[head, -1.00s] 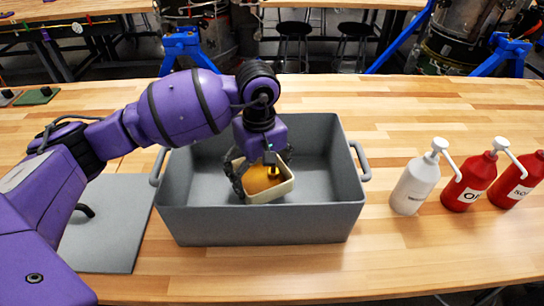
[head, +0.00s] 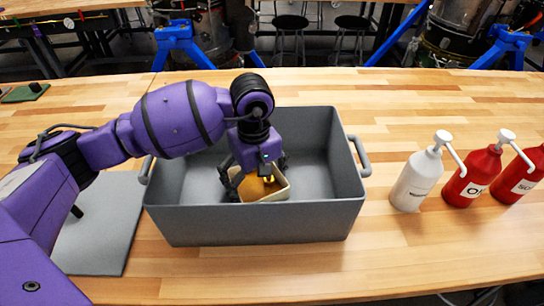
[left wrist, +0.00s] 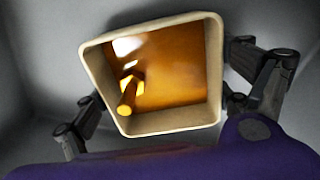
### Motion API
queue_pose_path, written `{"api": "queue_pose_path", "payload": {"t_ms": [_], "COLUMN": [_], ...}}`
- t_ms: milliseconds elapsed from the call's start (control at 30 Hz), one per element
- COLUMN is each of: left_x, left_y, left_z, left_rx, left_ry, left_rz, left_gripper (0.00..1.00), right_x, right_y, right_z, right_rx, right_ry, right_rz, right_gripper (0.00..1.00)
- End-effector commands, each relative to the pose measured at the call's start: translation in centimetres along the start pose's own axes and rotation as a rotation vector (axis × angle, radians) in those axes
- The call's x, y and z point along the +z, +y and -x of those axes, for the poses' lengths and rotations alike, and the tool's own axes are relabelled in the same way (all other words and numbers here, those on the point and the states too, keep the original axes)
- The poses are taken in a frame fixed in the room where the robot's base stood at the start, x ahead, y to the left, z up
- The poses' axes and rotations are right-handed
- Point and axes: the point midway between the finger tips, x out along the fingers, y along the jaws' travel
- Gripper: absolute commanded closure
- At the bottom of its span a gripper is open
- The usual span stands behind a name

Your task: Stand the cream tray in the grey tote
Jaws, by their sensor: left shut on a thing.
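The cream tray (head: 284,193) has an orange-brown inside with a yellow bolt-like piece in it. My left gripper (head: 258,188) is shut on the tray and holds it inside the grey tote (head: 255,225). In the left wrist view the tray (left wrist: 152,129) sits between the two dark fingers of the gripper (left wrist: 165,90), its open side facing the camera. The tray looks a little tilted. The tote's front wall hides its floor there, so I cannot tell whether the tray touches the bottom. My right gripper is not in view.
A white pump bottle (head: 416,180) and two red pump bottles (head: 472,180) stand right of the tote. A grey mat (head: 100,235) lies to its left, under my left arm. The wooden table (head: 400,265) is clear in front and behind.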

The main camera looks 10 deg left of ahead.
Motion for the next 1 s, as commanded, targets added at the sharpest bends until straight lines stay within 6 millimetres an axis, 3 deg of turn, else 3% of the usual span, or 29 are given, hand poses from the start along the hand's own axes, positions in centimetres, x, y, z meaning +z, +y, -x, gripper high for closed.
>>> {"api": "queue_pose_path", "payload": {"t_ms": [300,333,400,867,1000], "left_x": [0.02,0.02,0.02,0.02,-0.04], "left_y": [-0.01,0.00,0.00,-0.04,0.01], "left_z": [-0.67,-0.67,-0.59,-0.60,0.27], "left_rx": [0.000,0.000,0.000,-0.001,0.001], "left_ry": [-0.001,-0.001,0.000,-0.001,0.002], "left_rz": [0.000,0.000,0.000,0.000,0.000], "left_gripper": [0.54,0.06,0.00,0.00,0.00], "right_x": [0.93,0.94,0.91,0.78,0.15], "right_y": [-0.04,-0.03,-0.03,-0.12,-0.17], "right_z": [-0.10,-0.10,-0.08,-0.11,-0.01], "right_rx": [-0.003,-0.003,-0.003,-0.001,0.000], "right_ry": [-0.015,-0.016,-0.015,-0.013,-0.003], "right_rz": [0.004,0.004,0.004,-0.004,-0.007], "right_gripper": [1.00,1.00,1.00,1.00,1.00]}}
